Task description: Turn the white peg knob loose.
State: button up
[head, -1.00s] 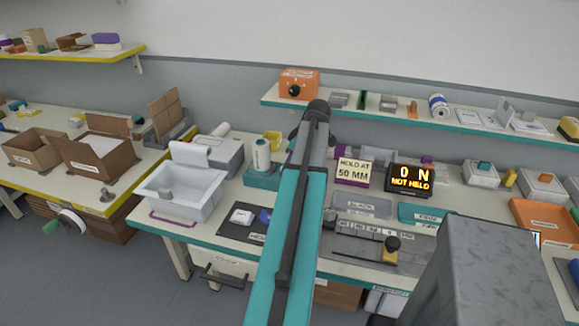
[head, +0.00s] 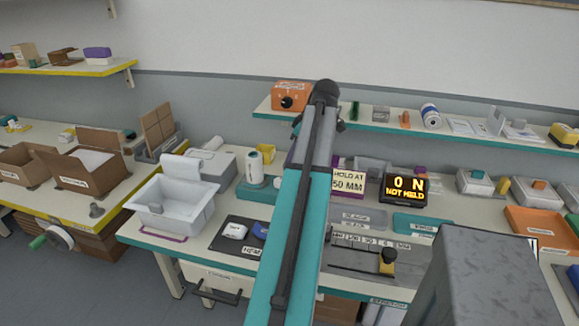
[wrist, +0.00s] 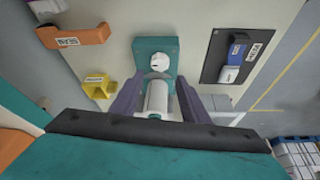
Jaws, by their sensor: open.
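In the wrist view a round white knob (wrist: 160,62) with a dark mark sits on a teal block (wrist: 142,50). A pale cylinder (wrist: 157,97) stands close below it in the picture, between my gripper's purple fingers. My gripper (wrist: 158,85) is open; its fingers reach to either side of the cylinder, and I cannot tell whether they touch it. The knob lies just beyond the fingertips. In the head view the teal block (head: 252,191) with the white cylinder (head: 254,165) stands left of my arm. My gripper is mostly hidden behind the arm there.
A black mat (wrist: 222,72) with a blue and a white piece lies to the right in the wrist view. A yellow holder (wrist: 97,85) and an orange piece (wrist: 72,37) lie left. In the head view a display (head: 405,188) reads "0 N NOT HELD"; a sign (head: 348,182) says "HOLD AT 50 MM".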

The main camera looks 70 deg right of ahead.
jog(key=shift+v, duration=1.7)
jog(key=shift+w, duration=0.1)
